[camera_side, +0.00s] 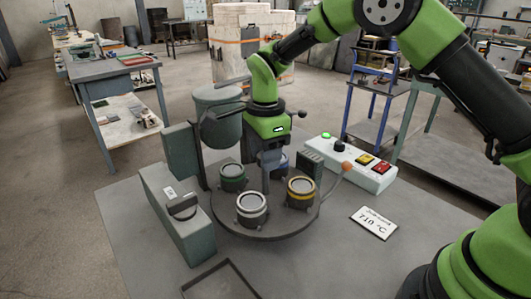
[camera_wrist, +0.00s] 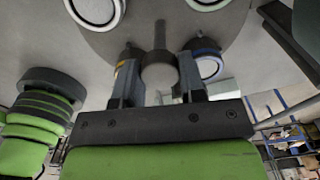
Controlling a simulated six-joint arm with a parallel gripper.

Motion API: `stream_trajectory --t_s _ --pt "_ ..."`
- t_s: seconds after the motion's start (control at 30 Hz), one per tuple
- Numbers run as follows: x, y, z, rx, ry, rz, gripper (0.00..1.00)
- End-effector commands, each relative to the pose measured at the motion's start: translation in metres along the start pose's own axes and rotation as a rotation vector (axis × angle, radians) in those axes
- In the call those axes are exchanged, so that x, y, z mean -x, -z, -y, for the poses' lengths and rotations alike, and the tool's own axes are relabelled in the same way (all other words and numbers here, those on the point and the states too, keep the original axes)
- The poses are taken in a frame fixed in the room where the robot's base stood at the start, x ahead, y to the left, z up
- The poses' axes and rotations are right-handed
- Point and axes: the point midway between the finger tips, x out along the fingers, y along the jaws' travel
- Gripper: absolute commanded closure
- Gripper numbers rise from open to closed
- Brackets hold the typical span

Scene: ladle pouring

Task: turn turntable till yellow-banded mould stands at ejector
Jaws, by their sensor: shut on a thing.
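The round grey turntable (camera_side: 275,226) carries several moulds. The yellow-banded mould (camera_side: 301,190) stands at its right, and the white-banded mould (camera_side: 251,207) at its front. The green-banded mould (camera_side: 232,178) is at the left. The blue-banded mould (camera_side: 281,160) is at the back, partly hidden by my gripper. My gripper (camera_side: 269,156) points down over the turntable's middle. In the wrist view its fingers are shut around the round head of a grey post (camera_wrist: 158,70), between the yellow-banded and blue-banded moulds. A lever with an orange ball (camera_side: 346,167) stands beside the yellow-banded mould; I cannot tell which part is the ejector.
A large grey-green pot (camera_side: 217,118) stands behind the turntable. A long grey-green unit (camera_side: 178,215) is close at the left. A control box (camera_side: 350,165) with a lit green lamp is at the back right. A 710 °C card (camera_side: 374,222) and an empty tray (camera_side: 221,281) lie in front.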

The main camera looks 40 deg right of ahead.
Motion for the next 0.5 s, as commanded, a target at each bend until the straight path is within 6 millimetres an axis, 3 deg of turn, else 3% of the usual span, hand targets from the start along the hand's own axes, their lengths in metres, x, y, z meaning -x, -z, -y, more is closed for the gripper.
stream_trajectory --t_s 0.5 --pt "0.0000 -0.0004 -0.0004 -0.258 -0.002 0.000 1.00"
